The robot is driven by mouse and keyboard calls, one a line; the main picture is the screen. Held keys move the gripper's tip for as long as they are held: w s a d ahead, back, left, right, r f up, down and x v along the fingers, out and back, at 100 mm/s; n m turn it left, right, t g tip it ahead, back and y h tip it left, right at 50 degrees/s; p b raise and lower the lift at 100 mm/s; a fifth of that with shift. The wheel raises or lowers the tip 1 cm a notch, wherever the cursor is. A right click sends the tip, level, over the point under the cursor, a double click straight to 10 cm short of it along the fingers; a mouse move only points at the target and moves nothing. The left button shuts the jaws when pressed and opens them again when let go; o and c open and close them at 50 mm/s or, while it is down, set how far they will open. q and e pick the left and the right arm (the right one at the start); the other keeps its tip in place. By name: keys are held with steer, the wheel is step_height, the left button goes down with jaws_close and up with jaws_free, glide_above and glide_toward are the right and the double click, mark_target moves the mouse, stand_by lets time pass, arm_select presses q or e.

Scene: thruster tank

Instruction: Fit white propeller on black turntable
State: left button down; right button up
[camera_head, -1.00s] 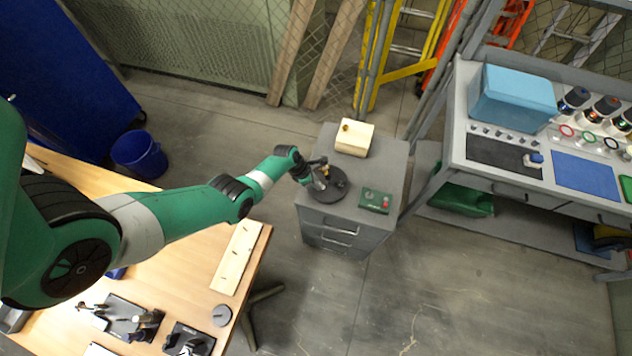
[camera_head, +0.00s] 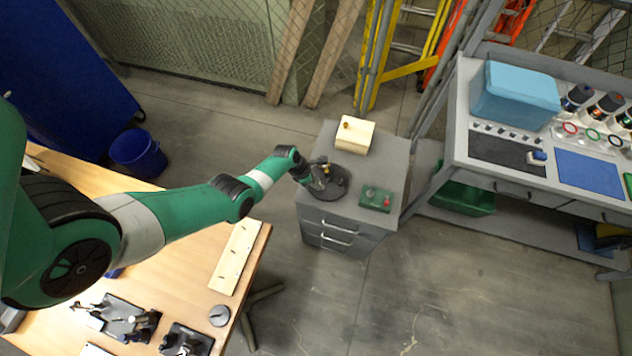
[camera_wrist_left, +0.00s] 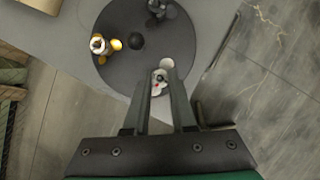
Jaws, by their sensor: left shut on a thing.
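The black turntable (camera_head: 330,208) is a flat dark disc on top of the grey cabinet. It also fills the top middle of the left wrist view (camera_wrist_left: 118,70). My left gripper (camera_head: 317,185) is over the disc, and shows in the left wrist view (camera_wrist_left: 160,76) with its fingers at the disc's near edge. It is shut on a small white piece with a red mark, seemingly the white propeller (camera_wrist_left: 158,88), partly hidden by the fingers. I cannot tell whether the piece touches the disc. My right gripper is not in view.
On the grey cabinet (camera_head: 372,228) are a pale wooden block (camera_head: 355,138) behind the turntable and a green control box (camera_head: 376,199) to its right. A wooden table (camera_head: 180,290) with parts is at the lower left. A workbench (camera_head: 455,125) stands at right.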

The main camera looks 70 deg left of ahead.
arm_select(q)
steer(key=shift+f+b, duration=0.3)
steer(key=shift+f, duration=0.15)
steer(key=shift+f, duration=0.25)
stand_by(0.4)
steer(key=c, duration=0.7)
jaws_free()
steer(key=shift+o, duration=0.2)
steer(key=p+v, duration=1.1)
steer(key=p, duration=0.1)
steer(key=shift+r, duration=0.3)
